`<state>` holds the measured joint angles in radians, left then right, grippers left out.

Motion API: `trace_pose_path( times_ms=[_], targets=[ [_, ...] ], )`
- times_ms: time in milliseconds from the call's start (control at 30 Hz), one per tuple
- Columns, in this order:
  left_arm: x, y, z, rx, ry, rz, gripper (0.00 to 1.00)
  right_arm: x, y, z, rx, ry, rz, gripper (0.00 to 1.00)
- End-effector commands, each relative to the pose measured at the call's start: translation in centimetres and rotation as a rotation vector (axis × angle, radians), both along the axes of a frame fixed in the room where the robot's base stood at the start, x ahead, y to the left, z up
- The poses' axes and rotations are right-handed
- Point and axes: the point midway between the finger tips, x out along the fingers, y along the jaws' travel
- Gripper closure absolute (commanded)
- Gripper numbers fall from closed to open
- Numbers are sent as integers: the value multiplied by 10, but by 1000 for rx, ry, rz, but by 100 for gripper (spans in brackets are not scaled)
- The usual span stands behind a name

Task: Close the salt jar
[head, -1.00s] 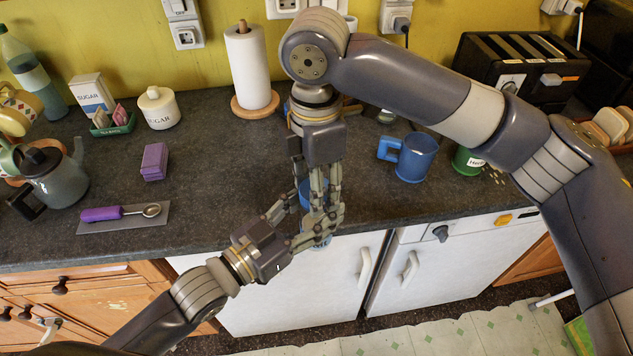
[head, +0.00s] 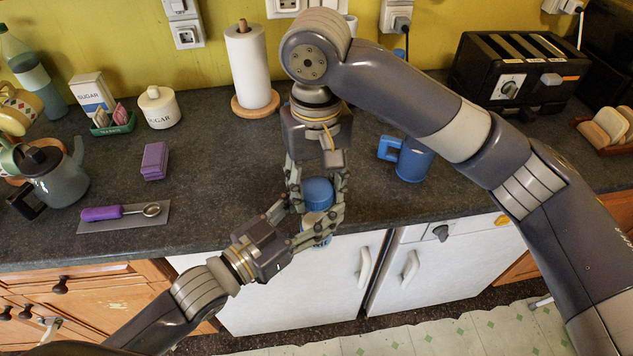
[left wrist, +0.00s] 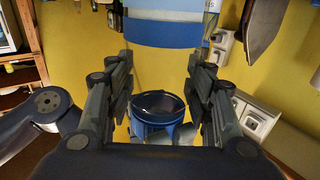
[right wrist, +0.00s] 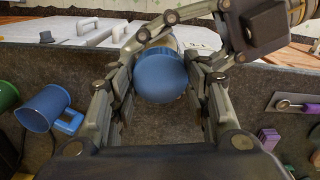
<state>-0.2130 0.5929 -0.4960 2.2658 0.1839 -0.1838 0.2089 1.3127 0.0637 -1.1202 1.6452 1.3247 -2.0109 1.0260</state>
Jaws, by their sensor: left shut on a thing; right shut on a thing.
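The salt jar (head: 317,238) is held at the counter's front edge, mostly hidden by fingers. My left gripper (head: 308,230) is shut around its body from the left. In the left wrist view the jar (left wrist: 175,30) fills the top, with a blue band. A round blue lid (head: 319,192) is at the jar's top, in line with it. My right gripper (head: 318,205) comes from above with its fingers shut on the lid's sides. The lid also shows between those fingers in the right wrist view (right wrist: 160,76). I cannot tell whether the lid is fully seated.
A blue mug (head: 413,158) stands right of my right gripper. A paper towel roll (head: 248,70) is behind, and a purple block (head: 154,161) and a purple-handled scoop (head: 103,213) lie left. White cabinet doors (head: 290,285) are below the edge.

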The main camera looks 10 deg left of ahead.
Motion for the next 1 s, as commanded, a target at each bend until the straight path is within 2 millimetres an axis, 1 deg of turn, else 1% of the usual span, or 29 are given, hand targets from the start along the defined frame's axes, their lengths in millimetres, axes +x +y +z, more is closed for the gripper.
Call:
trace_pose_path(
  times_ms=[33, 100, 200, 333, 367, 400, 433, 467, 833, 933, 1000],
  targets=[
    [-2, -2, 3, -6, -5, -6, 100, 2, 1, 1, 4, -6, -82, 85],
    [-2, -2, 3, -6, -5, -6, 100, 2, 0, 0, 4, -7, -187, 85],
    [-2, -2, 3, -6, -5, -6, 100, 2, 0, 0, 4, -7, -295, 85],
    [-2, -2, 3, -7, -5, -6, 100, 3, 0, 1, 4, -8, -287, 85],
    [-2, -2, 3, -7, -5, -6, 100, 3, 0, 1, 4, -8, -287, 52],
    [-2, -2, 3, -7, -5, -6, 100, 3, 0, 1, 5, -8, -287, 43],
    [-2, -2, 3, -7, -5, -6, 100, 3, 0, 1, 3, -7, -287, 36],
    [-2, -2, 3, -6, -5, -5, 100, 3, 0, 0, 3, -7, -286, 33],
    [-1, -1, 2, -3, -4, -2, 100, 1, 0, 2, 1, -4, -281, 33],
    [-1, -1, 2, -3, -4, -2, 100, 2, 0, 10, 1, -6, -281, 33],
    [-1, -1, 2, -3, -4, -2, 100, 2, 0, 19, 1, -7, -281, 33]
  ],
)
